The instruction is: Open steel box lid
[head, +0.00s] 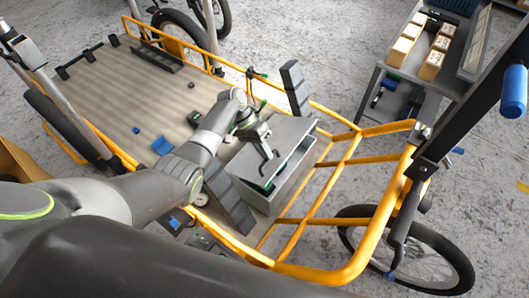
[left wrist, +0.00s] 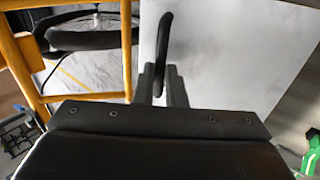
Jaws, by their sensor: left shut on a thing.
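The grey steel box (head: 287,190) stands at the front end of the cargo bike's bed, beside the orange rails. Its lid (head: 288,133) is raised a little, with a gap along the near and right side. Something green (head: 263,187) shows inside. My left gripper (head: 262,146) is over the lid, shut on the dark lid handle. In the left wrist view, the handle (left wrist: 164,40) rises between the fingertips (left wrist: 160,82), in front of the pale lid face (left wrist: 225,50). My right gripper is not in view.
Orange rails (head: 345,160) border the box at right. Dark grey blocks (head: 295,88) stand behind it and nearer me (head: 228,200). A blue item (head: 162,146) lies on the wooden bed (head: 130,105). A cart with small boxes (head: 433,58) stands at upper right.

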